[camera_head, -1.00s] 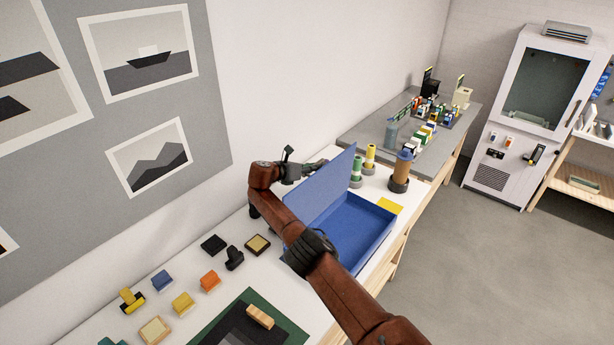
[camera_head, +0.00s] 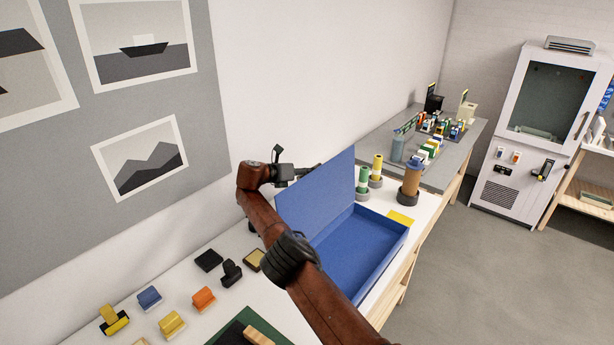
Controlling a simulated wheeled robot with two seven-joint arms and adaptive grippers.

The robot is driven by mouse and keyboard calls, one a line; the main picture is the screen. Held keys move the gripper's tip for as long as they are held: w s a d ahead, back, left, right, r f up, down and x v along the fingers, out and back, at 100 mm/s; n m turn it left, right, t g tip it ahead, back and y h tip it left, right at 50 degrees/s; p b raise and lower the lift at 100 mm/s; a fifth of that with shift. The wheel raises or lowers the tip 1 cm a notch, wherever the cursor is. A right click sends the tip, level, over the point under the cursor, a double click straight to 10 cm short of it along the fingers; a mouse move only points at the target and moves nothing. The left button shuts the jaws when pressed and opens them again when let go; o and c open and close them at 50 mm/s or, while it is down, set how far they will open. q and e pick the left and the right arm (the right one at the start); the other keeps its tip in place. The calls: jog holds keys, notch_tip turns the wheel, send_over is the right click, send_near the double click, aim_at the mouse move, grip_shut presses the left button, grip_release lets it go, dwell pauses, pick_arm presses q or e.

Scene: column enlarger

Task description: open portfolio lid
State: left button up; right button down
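The blue portfolio box (camera_head: 372,240) is on the white table, and the inside of its tray shows empty. Its blue lid (camera_head: 322,192) stands raised along the tray's wall-side edge, steeply tilted. My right arm comes in from the bottom and crosses in front of the near left part of the box. My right gripper (camera_head: 300,174) is at the wall side of the lid, near its upper left edge. My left gripper is out of view.
Stamps and blocks, including an orange one (camera_head: 203,298), lie at the left on the table. Green and yellow rolls (camera_head: 376,168) and a brown cylinder (camera_head: 411,180) stand beyond the box. A yellow sheet (camera_head: 401,218) lies at its far corner. The wall is close behind the lid.

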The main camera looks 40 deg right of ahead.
jog(key=shift+s+d+f, duration=0.1)
jog(key=shift+d, duration=0.05)
jog(key=c, duration=1.8)
grip_release()
jog(key=shift+d, duration=0.1)
jog(key=shift+c, duration=0.2)
jog(key=shift+w+a, duration=0.3)
jog(key=shift+a, duration=0.85)
jog(key=shift+s+a+r, duration=0.15)
jog(key=shift+a+r, duration=0.2)
jog(key=shift+r, duration=0.15)
jog(key=v, duration=0.9)
